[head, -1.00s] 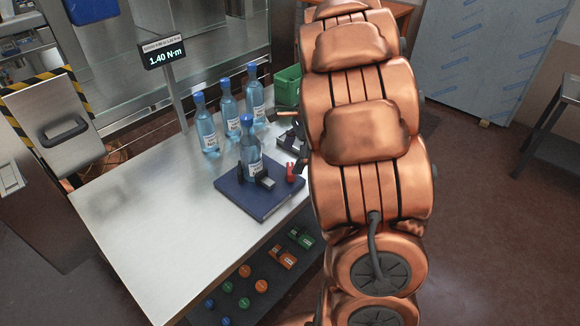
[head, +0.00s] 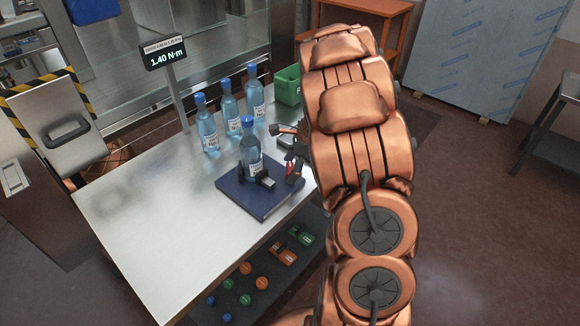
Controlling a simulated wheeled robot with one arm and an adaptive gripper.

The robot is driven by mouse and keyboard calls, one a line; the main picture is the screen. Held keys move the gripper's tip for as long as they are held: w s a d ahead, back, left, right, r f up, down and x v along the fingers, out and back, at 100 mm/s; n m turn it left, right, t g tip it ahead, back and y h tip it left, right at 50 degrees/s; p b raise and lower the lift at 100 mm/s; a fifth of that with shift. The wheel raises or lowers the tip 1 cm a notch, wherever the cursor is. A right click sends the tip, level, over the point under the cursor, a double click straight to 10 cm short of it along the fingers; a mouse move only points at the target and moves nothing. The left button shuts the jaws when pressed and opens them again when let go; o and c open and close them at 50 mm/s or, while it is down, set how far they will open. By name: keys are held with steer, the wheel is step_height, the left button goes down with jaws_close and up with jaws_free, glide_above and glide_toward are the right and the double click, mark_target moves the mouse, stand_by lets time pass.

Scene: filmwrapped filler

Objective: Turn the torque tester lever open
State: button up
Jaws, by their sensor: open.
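The torque tester (head: 258,199) is a dark blue block on the steel table. A blue-capped bottle (head: 250,150) stands upright on it between black clamp jaws (head: 264,180). The tester's small red lever (head: 290,165) stands at the block's right rear corner. My gripper (head: 296,170) is open, with dark finger parts showing close beside the lever. My copper arm hides most of it, and I cannot tell whether it touches the lever. The display (head: 163,54) on a post reads 1.40 N·m.
Several blue-capped bottles (head: 229,108) stand behind the tester. A green bin (head: 287,85) is at the table's far right corner. Coloured caps (head: 246,269) lie on a lower shelf. The table's left part (head: 130,215) is clear.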

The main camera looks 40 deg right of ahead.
steer(key=shift+f, duration=0.15)
steer(key=shift+c, duration=0.2)
steer(key=c, duration=1.1)
